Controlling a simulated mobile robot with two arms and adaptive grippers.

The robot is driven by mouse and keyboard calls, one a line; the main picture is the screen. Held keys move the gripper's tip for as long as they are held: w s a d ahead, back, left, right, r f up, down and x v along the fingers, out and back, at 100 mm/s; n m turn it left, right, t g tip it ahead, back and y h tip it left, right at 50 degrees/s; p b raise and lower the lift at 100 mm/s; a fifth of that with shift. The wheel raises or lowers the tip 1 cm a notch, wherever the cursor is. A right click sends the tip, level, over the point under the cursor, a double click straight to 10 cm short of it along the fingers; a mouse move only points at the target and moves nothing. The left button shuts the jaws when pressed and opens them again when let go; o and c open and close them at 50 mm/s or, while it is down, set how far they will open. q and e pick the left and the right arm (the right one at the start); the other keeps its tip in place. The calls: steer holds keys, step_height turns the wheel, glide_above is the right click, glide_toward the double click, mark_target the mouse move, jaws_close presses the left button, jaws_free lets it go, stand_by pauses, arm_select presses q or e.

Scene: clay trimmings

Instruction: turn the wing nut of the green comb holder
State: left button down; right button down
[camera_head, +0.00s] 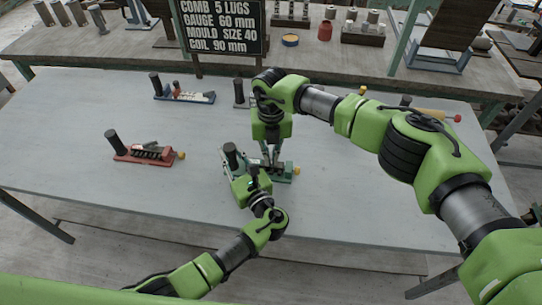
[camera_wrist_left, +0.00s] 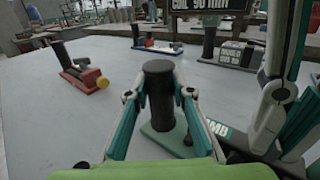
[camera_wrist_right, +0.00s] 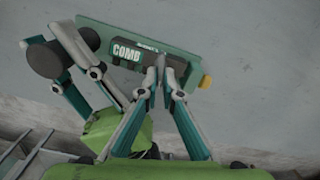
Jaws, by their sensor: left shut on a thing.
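The green comb holder (camera_head: 283,178) stands on the grey table, with a dark upright post (camera_wrist_left: 158,95) at its left end and a yellow knob (camera_wrist_right: 206,82) at its right end. A "COMB" label (camera_wrist_right: 126,53) shows in the right wrist view. My left gripper (camera_head: 236,165) is shut on the post, one finger on each side. My right gripper (camera_wrist_right: 161,76) points down at the middle of the holder, its fingertips a narrow gap apart. A small grey part shows at the fingertips; I cannot tell whether it is the wing nut, or whether they touch it.
A red comb holder (camera_head: 140,155) stands at the left and a blue one (camera_head: 185,96) behind it. A grey holder (camera_wrist_left: 234,53) is further back, partly behind my right arm. A sign board (camera_head: 220,27) stands at the table's back edge. The front left of the table is clear.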

steer(key=shift+n, duration=0.3)
steer(key=n, duration=0.5)
steer(key=shift+w+d, duration=0.15)
steer(key=shift+d, duration=0.05)
steer(key=n, duration=0.6)
steer(key=shift+w+d+r+n, duration=0.1)
steer(key=shift+w+d+n, duration=0.1)
steer(key=shift+w+n, duration=0.1)
steer(key=n, duration=0.4)
steer(key=shift+w, duration=0.15)
steer(key=n, duration=0.5)
steer(key=shift+w+n, duration=0.2)
steer(key=shift+n, duration=0.2)
steer(key=c, duration=2.2)
jaws_free()
